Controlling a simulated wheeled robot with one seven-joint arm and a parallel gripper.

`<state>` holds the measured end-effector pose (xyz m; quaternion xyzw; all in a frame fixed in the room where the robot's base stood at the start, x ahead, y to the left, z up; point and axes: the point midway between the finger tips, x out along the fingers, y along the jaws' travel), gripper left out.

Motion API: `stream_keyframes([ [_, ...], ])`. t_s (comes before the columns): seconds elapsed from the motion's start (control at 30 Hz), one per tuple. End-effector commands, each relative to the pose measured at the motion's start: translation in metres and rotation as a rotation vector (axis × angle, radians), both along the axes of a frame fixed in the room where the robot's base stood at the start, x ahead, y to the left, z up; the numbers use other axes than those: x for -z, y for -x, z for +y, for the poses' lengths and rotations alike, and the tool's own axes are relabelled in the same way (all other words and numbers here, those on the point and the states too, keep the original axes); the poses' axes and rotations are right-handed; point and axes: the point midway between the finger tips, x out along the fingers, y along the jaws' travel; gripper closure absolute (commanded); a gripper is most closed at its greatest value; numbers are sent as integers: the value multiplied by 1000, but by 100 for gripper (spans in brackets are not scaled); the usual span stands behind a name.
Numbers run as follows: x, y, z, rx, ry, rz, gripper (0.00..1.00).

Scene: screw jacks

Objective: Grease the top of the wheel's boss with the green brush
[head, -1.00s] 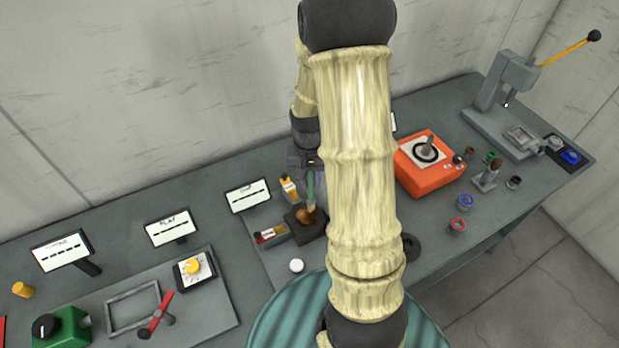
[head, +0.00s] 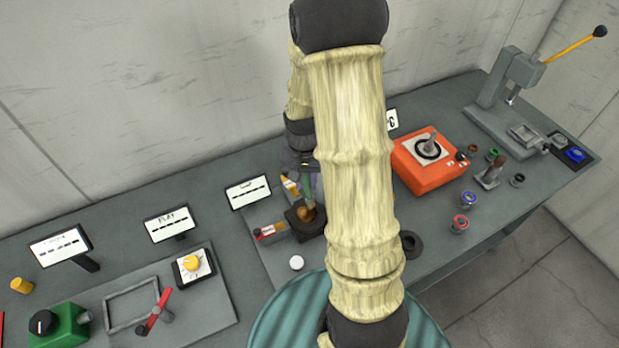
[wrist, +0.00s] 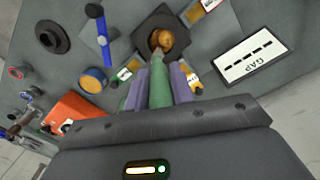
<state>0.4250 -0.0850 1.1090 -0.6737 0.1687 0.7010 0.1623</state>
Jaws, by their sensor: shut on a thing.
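My gripper (wrist: 160,86) is shut on the green brush (wrist: 160,92), which stands between its two purple fingers. The green brush also shows in the head view (head: 309,184), pointing down at a copper-brown round pot (head: 306,211) on a dark square base (head: 291,218). In the wrist view the brush's tip end overlaps the pot (wrist: 168,39); how deep it reaches, I cannot tell. A dark round disc with a raised middle, which looks like the wheel (wrist: 50,39), lies apart from the brush. In the head view this disc (head: 412,246) is partly behind my arm.
An orange-capped item (wrist: 193,80) and a red-marked item (head: 268,232) are close around the pot. An orange box (head: 425,165) is farther right.

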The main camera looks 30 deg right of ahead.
Motion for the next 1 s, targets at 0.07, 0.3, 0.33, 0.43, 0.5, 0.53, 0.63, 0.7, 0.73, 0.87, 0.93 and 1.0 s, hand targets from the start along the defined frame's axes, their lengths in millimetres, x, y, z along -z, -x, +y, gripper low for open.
stream_keyframes([
  [0.07,4,3,7,-8,-10,13,100],
  [0.3,8,3,13,-9,-12,16,100],
  [0.33,9,3,14,-9,-12,16,100],
  [0.43,13,3,21,-9,-12,16,100],
  [0.5,16,2,25,-10,-12,16,100],
  [0.53,17,2,27,-10,-12,16,100],
  [0.63,18,2,30,-9,-11,16,100],
  [0.7,18,3,31,-8,-11,17,100],
  [0.73,18,3,31,-8,-11,17,100],
  [0.87,19,3,31,-8,-12,18,100],
  [0.93,18,3,31,-8,-12,19,100],
  [1.0,16,3,32,-9,-11,19,100],
])
